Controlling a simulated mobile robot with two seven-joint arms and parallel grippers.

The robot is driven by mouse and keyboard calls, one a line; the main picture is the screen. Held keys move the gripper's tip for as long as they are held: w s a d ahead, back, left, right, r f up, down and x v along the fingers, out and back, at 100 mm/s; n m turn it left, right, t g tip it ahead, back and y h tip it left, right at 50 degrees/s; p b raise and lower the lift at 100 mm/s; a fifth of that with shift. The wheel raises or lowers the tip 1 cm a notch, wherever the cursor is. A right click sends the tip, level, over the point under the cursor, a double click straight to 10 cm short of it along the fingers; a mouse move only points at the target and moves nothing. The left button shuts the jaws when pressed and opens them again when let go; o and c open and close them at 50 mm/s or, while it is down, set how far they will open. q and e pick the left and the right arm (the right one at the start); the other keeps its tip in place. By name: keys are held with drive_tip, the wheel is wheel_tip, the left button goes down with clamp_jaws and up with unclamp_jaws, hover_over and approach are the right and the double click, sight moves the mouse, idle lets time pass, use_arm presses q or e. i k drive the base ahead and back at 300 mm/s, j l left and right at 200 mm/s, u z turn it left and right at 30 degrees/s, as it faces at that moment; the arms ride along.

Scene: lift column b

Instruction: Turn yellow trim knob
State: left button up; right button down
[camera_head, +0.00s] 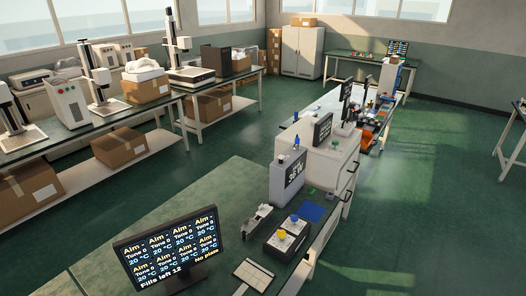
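A yellow knob (282,235) sits on top of a small box (275,246) with a dark top, on the bench in the lower middle. A blue knob (294,218) sits on the same box, just behind the yellow one. The yellow knob's pointer or marks are too small to read. Neither of my grippers shows in the head view.
A monitor (168,250) with "Aim", "20 °C" and "Fills left 12" stands left of the knob box. A grey box (287,178) with a display and a blue pad (312,211) are behind. A white tray (253,275) lies in front. Green bench top (195,200) is clear.

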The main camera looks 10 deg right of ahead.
sight(282, 233)
drive_tip(key=k+l, duration=0.1)
drive_tip(key=l, duration=0.35)
drive_tip(key=k+l, duration=0.1)
drive_tip(key=l, duration=0.35)
drive_tip(key=k+l, duration=0.15)
drive_tip(key=l, duration=0.3)
drive_tip(key=k+l, duration=0.1)
drive_tip(key=l, duration=0.35)
